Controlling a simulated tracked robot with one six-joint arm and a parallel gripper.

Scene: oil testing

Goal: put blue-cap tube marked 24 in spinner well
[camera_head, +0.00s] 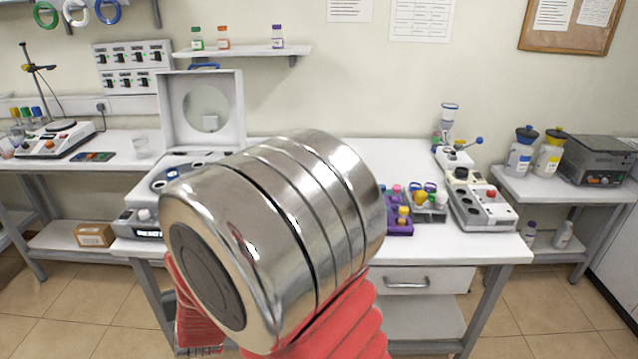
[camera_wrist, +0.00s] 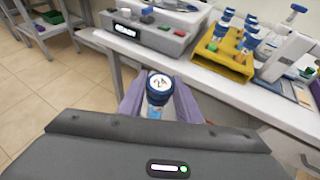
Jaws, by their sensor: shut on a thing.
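My gripper (camera_wrist: 159,98) is shut on the blue-cap tube (camera_wrist: 160,82), whose white cap top reads 24. The tube is held in front of the bench edge, and its lower body is mostly hidden. The spinner (camera_head: 190,160) stands on the bench in the head view with its lid raised. Several dark wells show in its top, one with a blue cap in it. My gripper is hidden in the head view behind my arm.
A yellow rack (camera_wrist: 222,57) with several blue-capped tubes sits right of the grey unit in the wrist view. A purple rack (camera_head: 399,228) and a grey instrument (camera_head: 472,205) stand on the bench's right. My metal arm blocks the bench's middle in the head view.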

